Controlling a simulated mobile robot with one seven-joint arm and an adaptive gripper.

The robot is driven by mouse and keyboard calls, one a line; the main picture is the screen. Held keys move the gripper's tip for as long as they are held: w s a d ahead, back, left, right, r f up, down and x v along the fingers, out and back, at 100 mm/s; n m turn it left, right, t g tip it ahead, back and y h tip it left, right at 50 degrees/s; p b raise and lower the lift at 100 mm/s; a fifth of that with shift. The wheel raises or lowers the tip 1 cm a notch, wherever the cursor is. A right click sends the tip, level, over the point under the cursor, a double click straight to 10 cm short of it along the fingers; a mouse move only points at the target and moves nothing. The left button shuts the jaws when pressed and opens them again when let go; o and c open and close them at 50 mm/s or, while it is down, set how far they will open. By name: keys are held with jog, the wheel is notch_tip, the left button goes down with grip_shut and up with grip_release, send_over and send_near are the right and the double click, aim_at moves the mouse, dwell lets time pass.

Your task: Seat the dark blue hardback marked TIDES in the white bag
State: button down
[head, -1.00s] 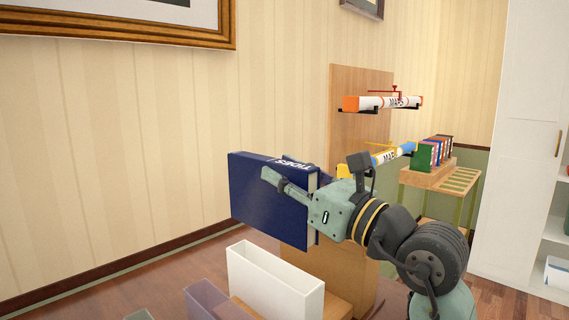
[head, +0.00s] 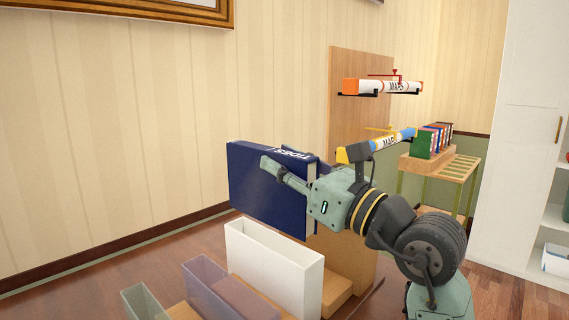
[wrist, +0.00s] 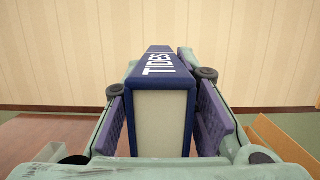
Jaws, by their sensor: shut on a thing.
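The dark blue hardback marked TIDES (head: 262,190) is held in the air, its lettered spine on top. My gripper (head: 285,175) is shut on it. In the wrist view the book (wrist: 160,66) stands between the two purple finger pads, with its pale page edges facing the camera. The white bag (head: 270,262) is an open-topped, narrow upright box below the book in the head view. The book is above and behind its rim in that picture and appears apart from it. The bag's inner floor is hidden.
A translucent purple box (head: 205,285) and a greenish box (head: 140,300) stand left of the white bag. A wooden panel (head: 355,130) with tubes marked MAPS stands behind my arm. A stand with several books (head: 430,150) is farther right.

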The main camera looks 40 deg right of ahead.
aim_at(285, 229)
jog(key=shift+f+b, duration=0.9)
jog(key=shift+f, duration=0.45)
jog(key=shift+b, duration=0.45)
dwell(0.7)
jog(key=shift+f+b, duration=3.65)
jog(key=shift+f, duration=0.6)
jog(key=c, duration=1.2)
grip_release()
jog(key=a+v, duration=0.1)
jog(key=v, duration=1.1)
jog(key=shift+d, duration=0.45)
